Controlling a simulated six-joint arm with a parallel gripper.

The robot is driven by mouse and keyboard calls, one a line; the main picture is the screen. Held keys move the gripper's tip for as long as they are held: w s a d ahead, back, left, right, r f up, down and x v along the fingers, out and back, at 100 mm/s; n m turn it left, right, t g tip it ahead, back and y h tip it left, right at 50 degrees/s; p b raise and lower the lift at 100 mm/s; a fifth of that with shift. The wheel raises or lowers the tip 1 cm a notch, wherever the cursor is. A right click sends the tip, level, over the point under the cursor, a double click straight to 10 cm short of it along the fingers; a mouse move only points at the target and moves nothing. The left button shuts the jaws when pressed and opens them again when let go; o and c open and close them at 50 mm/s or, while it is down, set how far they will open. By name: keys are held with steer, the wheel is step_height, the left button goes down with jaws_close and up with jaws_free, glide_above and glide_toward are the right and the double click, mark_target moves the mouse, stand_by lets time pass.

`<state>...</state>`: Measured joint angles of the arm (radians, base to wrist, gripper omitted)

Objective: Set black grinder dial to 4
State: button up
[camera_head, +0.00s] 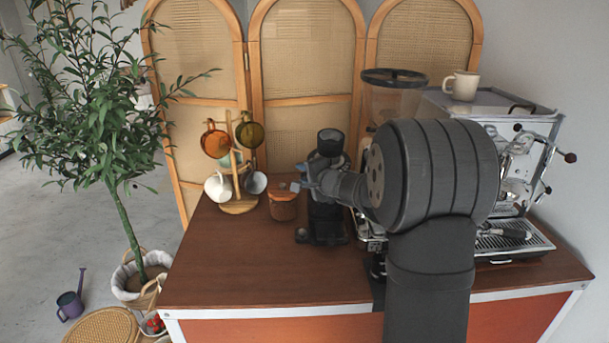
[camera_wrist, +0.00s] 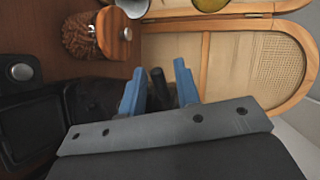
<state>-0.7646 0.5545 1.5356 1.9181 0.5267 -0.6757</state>
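The black grinder (camera_head: 327,220) stands upright on the wooden counter, with a dark hopper (camera_head: 331,143) on top. My arm reaches across from the right and hides part of its upper body. My gripper (camera_head: 301,175) is at the grinder's upper body, below the hopper. In the wrist view my gripper (camera_wrist: 158,67) has its two blue fingers apart. A dark narrow part of the grinder (camera_wrist: 158,88) shows between them, with a gap to the right finger. I cannot tell whether this is the dial, or whether a finger touches it. No dial numbers are readable.
A lidded wooden jar (camera_head: 283,205) and a mug tree (camera_head: 238,205) with several mugs stand left of the grinder. An espresso machine (camera_head: 515,170) with a cream cup (camera_head: 460,86) on top stands right. The counter's front left (camera_head: 225,270) is clear.

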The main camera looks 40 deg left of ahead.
steer(key=shift+a, duration=0.1)
jaws_close()
steer(key=shift+a, duration=0.1)
steer(key=shift+w+a+r+m+t+h, duration=0.2)
steer(key=shift+a+m+t, duration=0.25)
steer(key=shift+m+t, duration=0.3)
steer(key=shift+w+a+r+m+t+h, duration=0.1)
steer(key=shift+w+a+m+t+h, duration=0.2)
steer(key=shift+m+t, duration=0.4)
steer(key=shift+a, duration=0.15)
jaws_free()
steer(key=shift+s+f, duration=0.1)
